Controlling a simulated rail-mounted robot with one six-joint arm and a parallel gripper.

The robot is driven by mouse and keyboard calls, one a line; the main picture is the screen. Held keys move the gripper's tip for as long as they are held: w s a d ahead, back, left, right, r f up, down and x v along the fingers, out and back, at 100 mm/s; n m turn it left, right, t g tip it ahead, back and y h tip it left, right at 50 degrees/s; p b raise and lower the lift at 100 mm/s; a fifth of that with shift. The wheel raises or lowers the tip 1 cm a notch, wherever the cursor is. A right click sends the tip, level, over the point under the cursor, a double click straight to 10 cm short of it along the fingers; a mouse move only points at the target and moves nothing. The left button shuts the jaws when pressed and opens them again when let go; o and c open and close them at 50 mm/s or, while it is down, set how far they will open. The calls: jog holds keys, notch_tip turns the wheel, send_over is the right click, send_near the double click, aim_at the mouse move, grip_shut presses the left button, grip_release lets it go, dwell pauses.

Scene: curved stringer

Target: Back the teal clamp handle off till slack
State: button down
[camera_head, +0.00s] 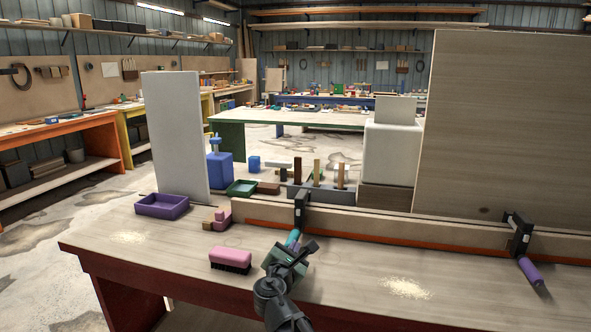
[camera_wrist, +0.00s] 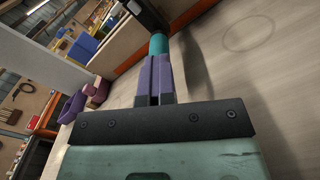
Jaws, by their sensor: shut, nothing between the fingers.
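The teal clamp handle (camera_head: 292,238) sticks out toward me from the black clamp (camera_head: 300,209) on the long wooden stringer (camera_head: 390,227). In the wrist view the teal handle (camera_wrist: 158,44) shows just beyond my fingertips, with the dark clamp body above it. My gripper (camera_head: 290,250) is in line with the handle at its near end. In the wrist view its two purple fingers (camera_wrist: 160,62) lie close side by side, shut with nothing between them. I cannot tell whether the tips touch the handle's end.
A second black clamp with a purple handle (camera_head: 530,271) grips the stringer at right. A pink brush (camera_head: 231,258) lies left of my gripper. A purple tray (camera_head: 162,206) and pink block (camera_head: 222,219) stand further left. The bench front between the clamps is mostly clear.

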jog(key=shift+w+a+r, duration=0.3)
jog(key=shift+w+r, duration=0.05)
jog(key=shift+w, duration=0.15)
jog(key=shift+w+a+r, duration=0.3)
jog(key=shift+w+r, duration=0.05)
jog(key=shift+w, duration=0.1)
jog(key=shift+a+p, duration=0.1)
jog(key=shift+p, duration=0.2)
jog(key=shift+a+r, duration=0.15)
jog(key=shift+a, duration=0.15)
jog(key=shift+w+d+f, duration=0.15)
jog(key=shift+w+f, duration=0.1)
jog(key=shift+f, duration=0.1)
jog(key=shift+s+d+r, duration=0.1)
jog(key=shift+s+r, duration=0.1)
jog(key=shift+r, duration=0.05)
jog(key=shift+s+f, duration=0.1)
jog(key=shift+s, duration=0.15)
jog(key=v, duration=0.6)
